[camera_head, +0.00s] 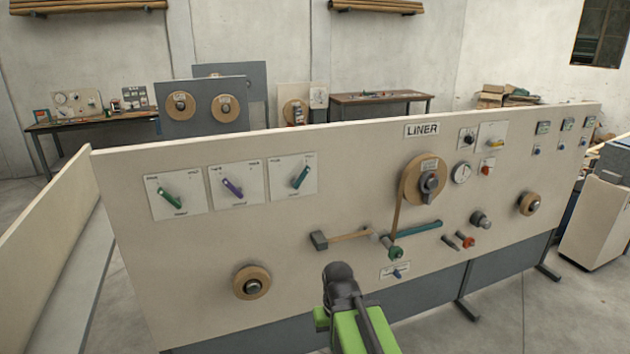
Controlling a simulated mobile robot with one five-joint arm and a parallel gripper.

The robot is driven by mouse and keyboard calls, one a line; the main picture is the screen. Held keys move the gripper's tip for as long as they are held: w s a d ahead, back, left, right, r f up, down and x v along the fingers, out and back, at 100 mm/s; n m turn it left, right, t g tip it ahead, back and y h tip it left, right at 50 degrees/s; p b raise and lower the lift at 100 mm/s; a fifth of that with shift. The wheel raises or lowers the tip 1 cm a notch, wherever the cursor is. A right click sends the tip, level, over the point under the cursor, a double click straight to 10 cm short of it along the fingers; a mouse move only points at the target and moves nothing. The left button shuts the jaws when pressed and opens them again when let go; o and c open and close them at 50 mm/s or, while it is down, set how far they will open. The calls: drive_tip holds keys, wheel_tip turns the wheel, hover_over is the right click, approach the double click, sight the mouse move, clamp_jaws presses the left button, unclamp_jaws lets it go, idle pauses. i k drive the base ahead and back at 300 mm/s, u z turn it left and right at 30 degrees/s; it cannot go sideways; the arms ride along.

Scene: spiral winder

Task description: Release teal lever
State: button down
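The front panel (360,165) carries three white plates with levers at its left. The right plate has a teal lever (301,177), tilted with its upper end to the right. A purple lever (232,188) is on the middle plate and a green lever (170,198) on the left one. A longer teal bar (417,231) lies slanted on the panel's lower middle. My gripper (339,271) is dark and seen from behind, in front of the panel's lower middle, below and right of the lever plates. Its fingers are hidden, so I cannot tell their opening or any contact.
A wooden-headed hammer-like arm (345,237) and a green roller (394,252) sit above my gripper. A brown reel (424,180) is higher up, and a roll (252,283) is at lower left. Bare panel lies between the lever plates and my gripper.

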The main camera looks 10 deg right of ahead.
sight(303, 175)
drive_tip(key=z, duration=0.05)
drive_tip(key=i, duration=0.7)
drive_tip(key=u, duration=0.6)
drive_tip(key=i, duration=0.65)
drive_tip(key=u, duration=0.5)
